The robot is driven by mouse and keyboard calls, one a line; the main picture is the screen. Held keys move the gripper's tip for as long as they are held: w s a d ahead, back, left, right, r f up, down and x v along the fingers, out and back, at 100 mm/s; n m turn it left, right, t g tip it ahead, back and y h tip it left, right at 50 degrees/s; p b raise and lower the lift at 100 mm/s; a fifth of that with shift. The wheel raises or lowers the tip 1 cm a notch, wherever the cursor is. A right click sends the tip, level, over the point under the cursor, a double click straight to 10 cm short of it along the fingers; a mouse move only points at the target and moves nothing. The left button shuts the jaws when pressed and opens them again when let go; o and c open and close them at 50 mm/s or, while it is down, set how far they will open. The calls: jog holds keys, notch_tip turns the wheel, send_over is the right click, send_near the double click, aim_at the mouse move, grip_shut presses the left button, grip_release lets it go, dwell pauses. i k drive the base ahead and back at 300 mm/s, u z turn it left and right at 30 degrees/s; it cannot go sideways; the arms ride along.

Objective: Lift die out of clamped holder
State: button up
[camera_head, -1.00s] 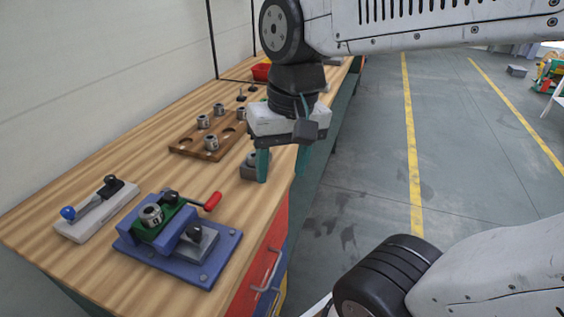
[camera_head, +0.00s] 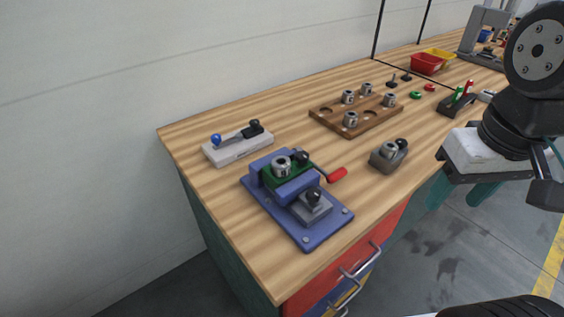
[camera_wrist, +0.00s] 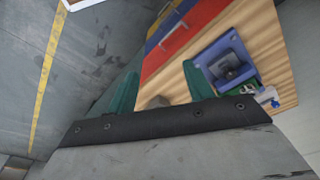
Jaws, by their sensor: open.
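A metal die (camera_head: 281,166), a short ring with a bore, sits upright in the green holder (camera_head: 301,178), which is held in a blue clamp fixture (camera_head: 262,190) at the near end of the bench. The clamp has a red handle (camera_head: 337,175) and a black knob on a grey block (camera_head: 312,206). My gripper (camera_head: 457,193) is open and empty, off the bench's front edge and well right of the fixture. Its green fingers also show in the wrist view (camera_wrist: 162,90).
A grey block with a ring and black knob (camera_head: 388,156) stands right of the clamp. Behind are a wooden tray (camera_head: 336,122) with several dies and a white plate with a blue-knobbed lever (camera_head: 236,147). Red and yellow bins (camera_head: 426,64) stand farther back.

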aim_at(281, 164)
jog(key=k, duration=1.3)
jog(key=z, duration=0.85)
jog(key=i, duration=1.6)
jog(key=u, duration=0.95)
